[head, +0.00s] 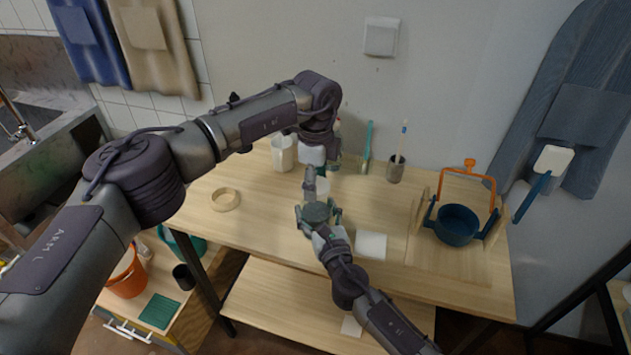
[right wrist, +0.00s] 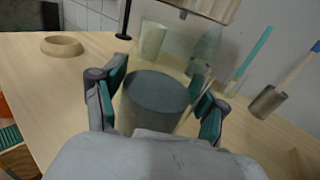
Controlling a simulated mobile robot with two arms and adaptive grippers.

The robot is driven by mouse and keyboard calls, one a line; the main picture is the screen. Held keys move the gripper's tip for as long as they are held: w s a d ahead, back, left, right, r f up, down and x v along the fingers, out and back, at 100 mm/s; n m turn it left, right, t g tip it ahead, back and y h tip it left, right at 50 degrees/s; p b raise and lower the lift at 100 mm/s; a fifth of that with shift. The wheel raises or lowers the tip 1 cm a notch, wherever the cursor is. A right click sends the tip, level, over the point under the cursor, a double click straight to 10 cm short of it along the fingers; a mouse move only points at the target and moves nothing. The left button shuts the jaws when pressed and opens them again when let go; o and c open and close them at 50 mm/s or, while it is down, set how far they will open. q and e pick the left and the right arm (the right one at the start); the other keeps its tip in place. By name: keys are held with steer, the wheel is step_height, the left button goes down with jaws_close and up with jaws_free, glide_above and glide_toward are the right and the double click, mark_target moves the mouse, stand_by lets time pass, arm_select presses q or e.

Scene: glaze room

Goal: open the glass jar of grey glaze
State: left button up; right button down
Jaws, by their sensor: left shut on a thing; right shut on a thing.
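The glass jar of grey glaze (head: 316,212) is a short cylinder with a dark grey round top; it also shows large in the right wrist view (right wrist: 153,108). I cannot tell whether that top is glaze or a cover. My right gripper (head: 319,217) is shut around the jar, one teal finger pad on each side. My left gripper (head: 311,186) points down just behind the jar. It is shut on a small pale thing (head: 323,187), perhaps the lid, largely hidden by the fingers.
A wooden ring (head: 225,199) lies at the left of the table. A white cup (head: 283,153), a teal brush (head: 367,146) and a metal cup (head: 396,170) stand along the back. A white sheet (head: 370,245) and a blue pot (head: 456,225) on a board are right.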

arm_select(q)
steer(key=shift+r, duration=2)
arm_select(e)
jaws_free()
steer(key=shift+s, duration=0.1)
